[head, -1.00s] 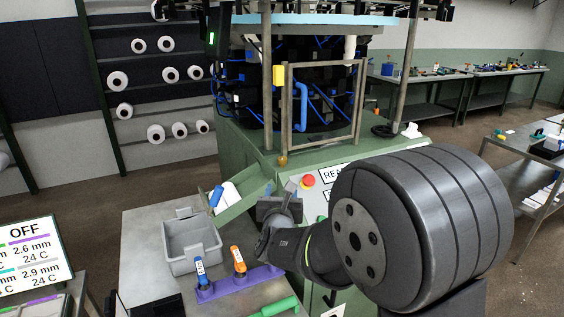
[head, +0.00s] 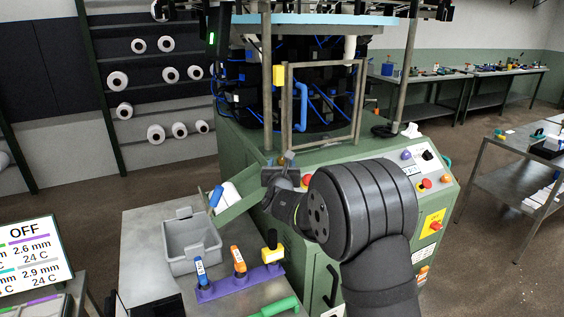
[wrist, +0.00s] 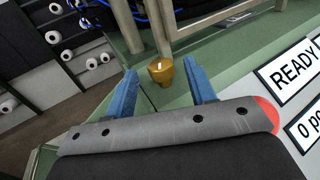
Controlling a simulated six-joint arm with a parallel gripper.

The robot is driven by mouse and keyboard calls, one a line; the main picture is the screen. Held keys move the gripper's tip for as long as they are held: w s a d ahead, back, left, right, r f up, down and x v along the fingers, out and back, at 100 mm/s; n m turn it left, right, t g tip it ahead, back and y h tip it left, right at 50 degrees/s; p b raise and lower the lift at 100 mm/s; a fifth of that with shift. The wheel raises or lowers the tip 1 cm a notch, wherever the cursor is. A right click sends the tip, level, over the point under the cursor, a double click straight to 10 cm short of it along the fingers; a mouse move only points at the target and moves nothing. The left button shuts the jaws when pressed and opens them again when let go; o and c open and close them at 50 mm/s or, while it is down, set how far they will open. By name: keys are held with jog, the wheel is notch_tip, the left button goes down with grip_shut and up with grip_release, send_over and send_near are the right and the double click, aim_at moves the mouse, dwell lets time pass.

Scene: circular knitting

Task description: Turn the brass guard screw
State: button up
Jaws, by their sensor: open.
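The brass guard screw (wrist: 160,69) shows in the wrist view as a round brass knob with a small pale mark on top. It sits on the green machine body at the foot of the guard frame post. My gripper (wrist: 159,67) is open, with its two blue fingers on either side of the screw in the picture. I see gaps between the fingers and the screw; I cannot tell whether the fingertips are level with it. In the head view my gripper (head: 282,164) is at the guard's lower left corner and hides most of the screw.
The metal guard frame (head: 287,105) stands just above the screw. A green sloped chute (head: 243,202) is to the left. A grey bin (head: 194,263) and a purple rack (head: 235,284) with upright tools stand on the metal table. A READY label (wrist: 290,70) is at right.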

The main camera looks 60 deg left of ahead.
jog(key=shift+x, duration=1.05)
jog(key=c, duration=1)
jog(key=shift+o, duration=0.2)
jog(key=shift+s+m+t, duration=0.15)
jog(key=shift+m+t, duration=0.15)
jog(key=shift+s+a+m+t+h, duration=0.1)
jog(key=shift+s+m+t+h, duration=0.05)
jog(key=shift+m+t+h, duration=1.2)
jog(key=shift+a+m+t+h, duration=0.15)
jog(key=shift+m+t+h, duration=1.2)
jog(key=shift+t+h, duration=0.4)
jog(key=shift+h, duration=0.3)
jog(key=shift+r, duration=0.1)
